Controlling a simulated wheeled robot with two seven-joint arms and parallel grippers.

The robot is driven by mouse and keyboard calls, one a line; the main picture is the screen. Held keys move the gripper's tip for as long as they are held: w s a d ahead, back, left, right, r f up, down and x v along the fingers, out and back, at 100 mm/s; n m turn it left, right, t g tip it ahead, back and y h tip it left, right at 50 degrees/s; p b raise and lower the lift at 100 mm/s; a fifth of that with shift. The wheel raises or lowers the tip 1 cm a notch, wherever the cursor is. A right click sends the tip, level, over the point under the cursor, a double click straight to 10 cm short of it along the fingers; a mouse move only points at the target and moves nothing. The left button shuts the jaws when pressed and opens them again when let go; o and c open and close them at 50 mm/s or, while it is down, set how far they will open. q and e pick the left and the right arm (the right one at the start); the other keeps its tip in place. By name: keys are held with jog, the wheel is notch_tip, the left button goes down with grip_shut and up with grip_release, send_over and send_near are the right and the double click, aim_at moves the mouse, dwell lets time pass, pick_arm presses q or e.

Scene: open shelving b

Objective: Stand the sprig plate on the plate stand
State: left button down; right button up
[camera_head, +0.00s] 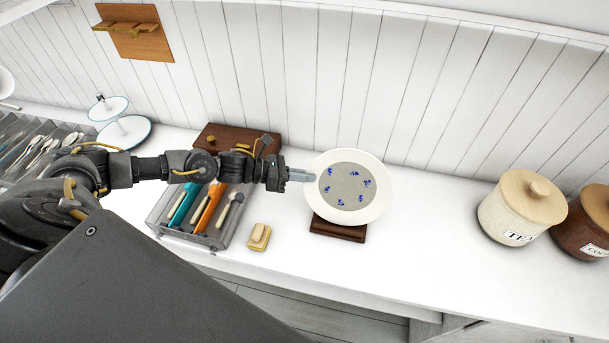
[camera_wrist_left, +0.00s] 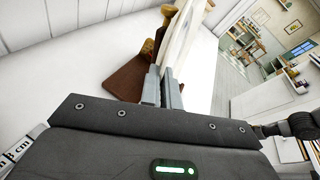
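The sprig plate (camera_head: 372,207) is cream with a grey centre and small blue sprigs. It stands nearly upright, facing the head camera. It is above the dark wooden plate stand (camera_head: 338,230), whose front base shows below it; the plate hides the rest. I cannot tell if the plate's lower rim rests in the stand. My left gripper (camera_head: 303,176) is at the plate's left rim, with its fingers closed on the rim. In the left wrist view the plate (camera_wrist_left: 184,35) is edge-on between the fingers (camera_wrist_left: 161,90), beside the brown stand base (camera_wrist_left: 125,80).
A cutlery tray (camera_head: 225,235) and a yellow sponge holder (camera_head: 259,238) lie left of the stand. A dark wooden box (camera_head: 240,137) is behind my arm. A tea canister (camera_head: 518,208) and a brown canister (camera_head: 588,225) stand right. The counter between plate and canisters is clear.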

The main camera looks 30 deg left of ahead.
pick_arm(q)
jog(key=shift+r, duration=0.1)
jog(key=c, duration=1.6)
grip_release()
jog(key=shift+o, duration=0.2)
jog(key=b+v, duration=0.4)
jog(key=v, duration=0.6)
jog(key=shift+s+a, duration=0.25)
jog(key=shift+a, duration=0.05)
jog(key=shift+r, duration=0.1)
